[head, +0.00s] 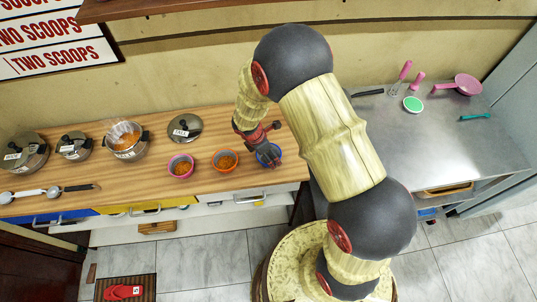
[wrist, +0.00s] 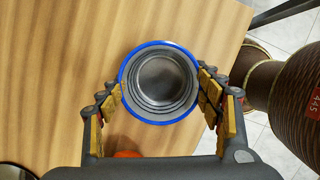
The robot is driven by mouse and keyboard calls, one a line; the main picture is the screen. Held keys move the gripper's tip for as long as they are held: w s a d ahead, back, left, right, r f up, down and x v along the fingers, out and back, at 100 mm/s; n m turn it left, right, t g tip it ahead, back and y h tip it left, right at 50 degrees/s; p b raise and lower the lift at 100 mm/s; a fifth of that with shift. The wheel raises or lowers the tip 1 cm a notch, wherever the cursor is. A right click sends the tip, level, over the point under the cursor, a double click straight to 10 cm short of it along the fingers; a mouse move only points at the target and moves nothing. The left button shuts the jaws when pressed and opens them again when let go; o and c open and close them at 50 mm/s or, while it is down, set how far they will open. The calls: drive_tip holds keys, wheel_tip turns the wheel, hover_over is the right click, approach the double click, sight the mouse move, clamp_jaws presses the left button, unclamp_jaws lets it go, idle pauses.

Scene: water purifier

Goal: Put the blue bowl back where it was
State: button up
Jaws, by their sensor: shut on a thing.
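The blue bowl (head: 277,151) is at the right end of the wooden counter, partly hidden by my gripper (head: 266,157). In the wrist view the blue bowl (wrist: 160,46) has a blue rim and a grey, ringed, empty inside. My gripper (wrist: 160,88) is shut on it, with a finger against each side. The bowl looks upright. I cannot tell whether it rests on the counter or hangs just above it.
Lidded pots and an open pot (head: 127,153) stand farther left, with a loose lid (head: 185,127). A metal table (head: 430,140) is at right.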

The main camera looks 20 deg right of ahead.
drive_tip(key=o, duration=1.2)
drive_tip(key=shift+o, duration=0.2)
drive_tip(key=s+r+m+t+y+p, duration=0.1)
drive_tip(key=s+r+m, duration=0.15)
drive_tip(key=r, duration=0.75)
drive_tip(key=s+r+m+p, duration=0.15)
drive_tip(key=r+m, duration=0.25)
drive_tip(key=r, duration=0.6)
drive_tip(key=s+r+m+t+y, duration=0.1)
drive_tip(key=s+r+m, duration=0.15)
drive_tip(key=r, duration=0.85)
drive_tip(key=s+r+m+t+y, duration=0.1)
drive_tip(key=s+r+m+t, duration=0.2)
drive_tip(key=s+r+m, duration=0.8)
drive_tip(key=s, duration=0.3)
drive_tip(key=shift+r, duration=0.2)
